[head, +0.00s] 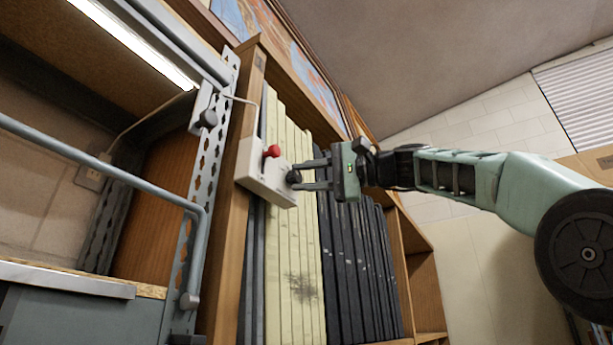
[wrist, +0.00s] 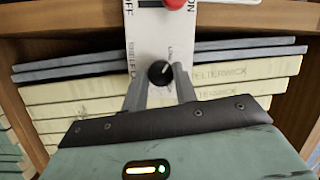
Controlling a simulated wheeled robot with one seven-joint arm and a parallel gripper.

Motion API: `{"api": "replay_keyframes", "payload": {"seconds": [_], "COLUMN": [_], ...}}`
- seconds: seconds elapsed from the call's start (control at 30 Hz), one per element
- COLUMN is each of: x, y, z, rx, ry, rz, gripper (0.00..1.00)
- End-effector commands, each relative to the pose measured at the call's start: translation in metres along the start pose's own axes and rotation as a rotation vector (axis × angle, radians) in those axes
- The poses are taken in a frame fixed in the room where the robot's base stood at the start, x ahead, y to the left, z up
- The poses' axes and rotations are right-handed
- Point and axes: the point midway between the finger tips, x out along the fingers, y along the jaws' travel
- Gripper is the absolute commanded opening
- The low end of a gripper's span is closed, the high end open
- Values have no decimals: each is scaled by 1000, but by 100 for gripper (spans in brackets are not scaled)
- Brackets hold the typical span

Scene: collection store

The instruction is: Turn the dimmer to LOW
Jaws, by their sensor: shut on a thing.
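The dimmer is a small black knob (wrist: 160,72) on a white control plate (wrist: 147,35); a pale pointer mark shows on its face. In the head view the plate (head: 262,180) is fixed to the wooden shelf upright, and the knob (head: 293,177) is at its right end. My gripper (head: 302,176) reaches in from the right and is shut on the knob, with one finger on each side. The wrist view shows the gripper (wrist: 160,85) around the knob too. Small lettering lies beside the knob, partly hidden and too small to read fully.
Cream and dark volumes (head: 350,270) fill the shelf behind. A grey metal rail (head: 100,165) stands at the left.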

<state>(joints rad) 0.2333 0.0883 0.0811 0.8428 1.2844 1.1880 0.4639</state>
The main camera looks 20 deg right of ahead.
Motion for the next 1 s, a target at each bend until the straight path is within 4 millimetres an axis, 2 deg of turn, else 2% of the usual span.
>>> {"api": "replay_keyframes", "payload": {"seconds": [0.63, 0.67, 0.73, 1.0], "x": [0, 0, 0, 0], "y": [0, 0, 0, 0], "z": [1, 1, 1, 0], "rx": [-51, -51, -51, -50], "ry": [-8, -8, -8, -6], "rz": [17, 17, 17, 16], "gripper": [6, 31, 50, 50]}}
